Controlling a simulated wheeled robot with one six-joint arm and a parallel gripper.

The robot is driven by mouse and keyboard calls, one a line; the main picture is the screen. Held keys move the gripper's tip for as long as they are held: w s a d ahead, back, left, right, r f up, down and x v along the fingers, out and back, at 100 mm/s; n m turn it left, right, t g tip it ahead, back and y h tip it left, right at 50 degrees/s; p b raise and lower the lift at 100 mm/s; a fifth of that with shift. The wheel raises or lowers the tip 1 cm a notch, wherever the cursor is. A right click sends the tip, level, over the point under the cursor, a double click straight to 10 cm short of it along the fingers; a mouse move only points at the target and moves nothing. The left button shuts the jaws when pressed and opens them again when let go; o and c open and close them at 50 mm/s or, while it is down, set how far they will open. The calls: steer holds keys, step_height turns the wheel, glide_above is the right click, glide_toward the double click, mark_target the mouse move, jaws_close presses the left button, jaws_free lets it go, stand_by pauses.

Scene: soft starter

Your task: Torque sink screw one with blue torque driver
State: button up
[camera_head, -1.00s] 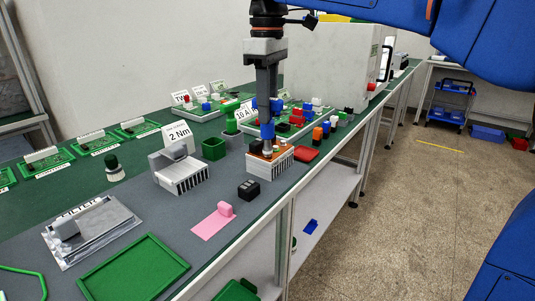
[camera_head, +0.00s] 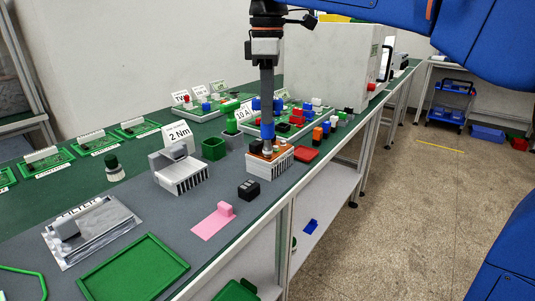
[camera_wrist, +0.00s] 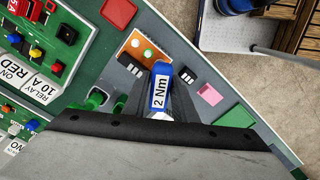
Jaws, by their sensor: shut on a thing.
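My gripper (camera_head: 267,112) points straight down and is shut on the blue torque driver (camera_head: 267,131). In the wrist view the driver (camera_wrist: 160,86) shows a white "2 Nm" label between the fingers. The driver is upright, its tip at the orange plate (camera_head: 261,153) on top of a finned heat sink (camera_head: 272,166).
A second finned sink (camera_head: 183,178) stands left, by a "2 Nm" sign (camera_head: 178,135). A black block (camera_head: 248,189), a pink pad (camera_head: 212,223) and a red tray (camera_head: 305,153) lie near. A green board with coloured parts (camera_head: 297,112) is behind. The bench edge is close on the right.

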stand_by(0.3)
steer(key=n, duration=0.4)
steer(key=shift+n, duration=0.3)
steer(key=n, duration=0.4)
steer(key=shift+n, duration=0.3)
stand_by(0.3)
steer(key=m, duration=0.4)
steer(key=shift+n, duration=0.8)
